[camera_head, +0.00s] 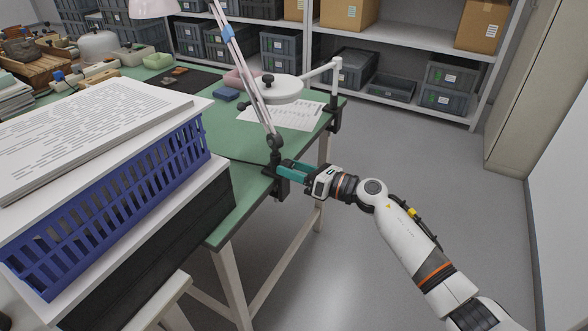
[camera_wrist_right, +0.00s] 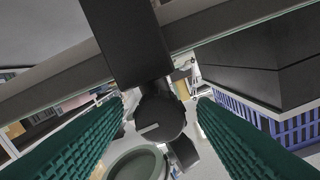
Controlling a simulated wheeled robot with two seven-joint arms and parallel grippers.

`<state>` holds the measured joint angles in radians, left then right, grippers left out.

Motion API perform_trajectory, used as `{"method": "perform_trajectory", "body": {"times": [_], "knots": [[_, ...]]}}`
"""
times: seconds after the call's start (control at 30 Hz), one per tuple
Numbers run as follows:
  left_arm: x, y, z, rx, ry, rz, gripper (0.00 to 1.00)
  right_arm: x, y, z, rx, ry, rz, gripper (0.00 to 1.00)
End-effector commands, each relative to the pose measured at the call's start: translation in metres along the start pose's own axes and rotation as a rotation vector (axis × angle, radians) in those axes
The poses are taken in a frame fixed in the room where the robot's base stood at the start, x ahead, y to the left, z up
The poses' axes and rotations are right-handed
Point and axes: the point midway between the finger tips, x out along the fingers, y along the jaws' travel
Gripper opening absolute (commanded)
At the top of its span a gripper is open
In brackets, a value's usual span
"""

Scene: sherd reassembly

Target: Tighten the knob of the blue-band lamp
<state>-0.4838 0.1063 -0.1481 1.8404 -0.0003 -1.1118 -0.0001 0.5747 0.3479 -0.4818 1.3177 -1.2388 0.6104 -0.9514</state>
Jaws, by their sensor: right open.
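The blue-band lamp (camera_head: 228,34) has a pale arm with a blue band and rises from a black clamp (camera_head: 282,186) on the green table's edge. In the right wrist view, the clamp's round dark knob (camera_wrist_right: 163,118) shows a short pale mark on its face. My right gripper (camera_head: 285,170) is at the clamp, its teal fingers reaching toward it from the right. In the wrist view the fingers are open, one on each side of the knob, with visible gaps. The knob is hidden by the fingers in the head view. My left gripper is not in view.
A white lamp (camera_head: 281,89) is clamped farther along the table (camera_head: 222,122). A blue basket (camera_head: 110,205) with papers on top stands at the left, on a black box (camera_head: 150,262). Shelves with grey bins (camera_head: 446,76) stand behind. The floor (camera_head: 400,170) right of the table is clear.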

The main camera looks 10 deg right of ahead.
Motion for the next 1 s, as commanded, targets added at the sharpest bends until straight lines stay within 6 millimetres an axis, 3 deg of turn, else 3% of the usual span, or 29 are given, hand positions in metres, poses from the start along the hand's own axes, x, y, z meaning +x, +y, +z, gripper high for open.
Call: {"method": "perform_trajectory", "body": {"times": [0.17,0.4,0.6,1.0], "knots": [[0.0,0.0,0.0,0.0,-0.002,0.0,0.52,-0.023,0.001,0.001,-0.001,-0.002,0.003,0.52],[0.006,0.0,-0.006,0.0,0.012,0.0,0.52,-0.075,0.001,0.002,-0.001,-0.004,0.003,0.52],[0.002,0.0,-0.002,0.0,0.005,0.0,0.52,-0.107,0.001,0.002,0.001,-0.002,0.003,0.52],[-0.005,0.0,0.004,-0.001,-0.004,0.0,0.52,-0.119,0.0,0.0,0.001,-0.001,0.0,0.52]]}}
